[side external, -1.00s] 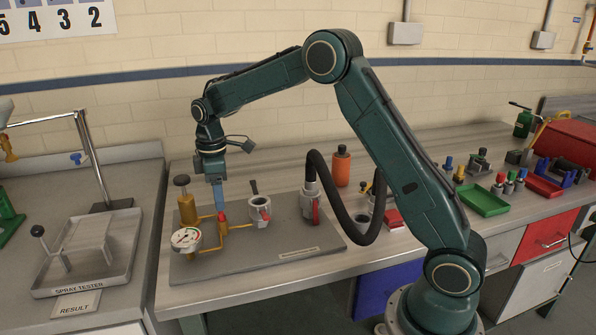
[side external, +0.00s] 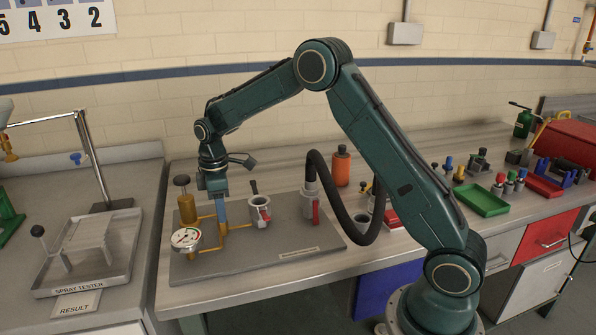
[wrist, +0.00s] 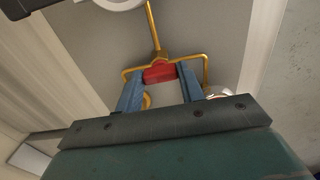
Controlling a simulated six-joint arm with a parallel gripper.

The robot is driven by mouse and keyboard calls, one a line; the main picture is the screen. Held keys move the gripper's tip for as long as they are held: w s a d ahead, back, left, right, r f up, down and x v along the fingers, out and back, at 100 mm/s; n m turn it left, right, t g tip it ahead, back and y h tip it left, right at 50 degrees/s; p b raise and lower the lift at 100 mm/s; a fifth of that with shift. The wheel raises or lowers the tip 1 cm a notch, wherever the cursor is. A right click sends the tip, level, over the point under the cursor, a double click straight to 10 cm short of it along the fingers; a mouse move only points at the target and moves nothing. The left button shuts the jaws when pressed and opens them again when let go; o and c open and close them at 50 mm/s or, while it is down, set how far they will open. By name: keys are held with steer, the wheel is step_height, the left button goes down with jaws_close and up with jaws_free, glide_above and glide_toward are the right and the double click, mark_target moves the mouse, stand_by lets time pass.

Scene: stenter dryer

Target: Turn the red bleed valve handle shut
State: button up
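The red bleed valve handle (wrist: 159,73) lies between the two blue fingers of my gripper (wrist: 158,76) in the wrist view. The fingers are apart, one at each end of the handle, with almost no gap visible. I cannot tell whether they press on it. In the side view my gripper (side external: 222,222) points straight down at the brass pipework (side external: 238,227), just behind the round pressure gauge (side external: 186,238). The handle is hidden behind the fingers there.
A brass cylinder with a dark knob (side external: 186,208) stands close left of my gripper. The front of the grey plate (side external: 235,262) is clear.

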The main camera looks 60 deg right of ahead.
steer(key=shift+m, duration=0.3)
steer(key=m, duration=0.8)
steer(key=shift+m, duration=0.3)
steer(key=m, duration=0.4)
steer(key=shift+m, duration=2.4)
steer(key=o, duration=1)
steer(key=shift+r, duration=0.1)
